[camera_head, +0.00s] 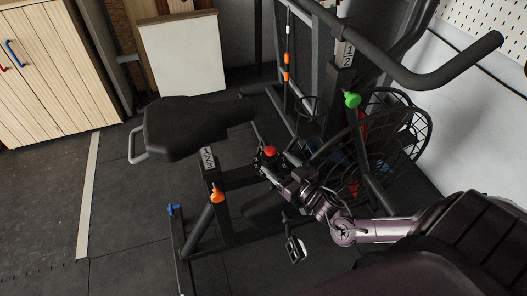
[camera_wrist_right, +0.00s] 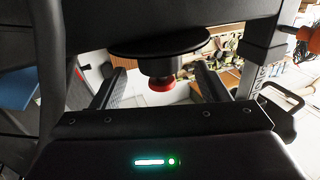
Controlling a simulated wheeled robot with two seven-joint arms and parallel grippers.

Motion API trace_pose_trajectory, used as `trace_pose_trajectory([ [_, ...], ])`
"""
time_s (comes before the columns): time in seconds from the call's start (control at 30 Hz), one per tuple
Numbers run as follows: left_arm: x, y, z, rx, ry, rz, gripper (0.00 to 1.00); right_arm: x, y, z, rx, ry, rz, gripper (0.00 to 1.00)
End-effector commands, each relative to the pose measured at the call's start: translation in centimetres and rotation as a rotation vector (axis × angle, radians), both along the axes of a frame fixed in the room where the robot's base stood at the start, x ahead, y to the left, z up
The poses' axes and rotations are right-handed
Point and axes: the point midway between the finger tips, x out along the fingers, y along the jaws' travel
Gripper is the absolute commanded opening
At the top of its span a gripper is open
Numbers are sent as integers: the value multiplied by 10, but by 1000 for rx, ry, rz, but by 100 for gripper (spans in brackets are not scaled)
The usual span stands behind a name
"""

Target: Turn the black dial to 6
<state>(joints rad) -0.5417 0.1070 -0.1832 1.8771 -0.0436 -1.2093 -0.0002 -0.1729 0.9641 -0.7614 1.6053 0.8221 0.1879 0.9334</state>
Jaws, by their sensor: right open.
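The black dial appears to be the round black part (camera_wrist_right: 160,44) in the right wrist view, with a wide disc and a narrower stem; I cannot read any number on it. A red knob (camera_wrist_right: 162,84) shows beyond the stem's end. In the head view the red knob (camera_head: 270,151) is on the exercise bike's frame, and the dial itself is not clear. My right gripper (camera_head: 275,168) is close beside it. In the wrist view its two fingers (camera_wrist_right: 162,75) are apart, one on each side of the stem, with gaps visible. My left gripper is not in view.
The bike's black seat (camera_head: 185,127) stands to the left, and its handlebar (camera_head: 440,78) crosses the upper right. An orange knob (camera_head: 217,195), a green knob (camera_head: 352,99) and a pedal (camera_head: 296,249) are nearby. A wooden cabinet (camera_head: 60,80) stands at the upper left. The left floor is clear.

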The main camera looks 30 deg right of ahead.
Motion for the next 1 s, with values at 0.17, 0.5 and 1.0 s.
trace_pose_trajectory([
  [0.17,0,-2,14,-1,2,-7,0,31,4,0,1,-4,-1,68],
  [0.5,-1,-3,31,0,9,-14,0,60,8,-1,0,2,-1,68],
  [1.0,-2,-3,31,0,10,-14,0,60,9,-1,0,2,-1,33],
])
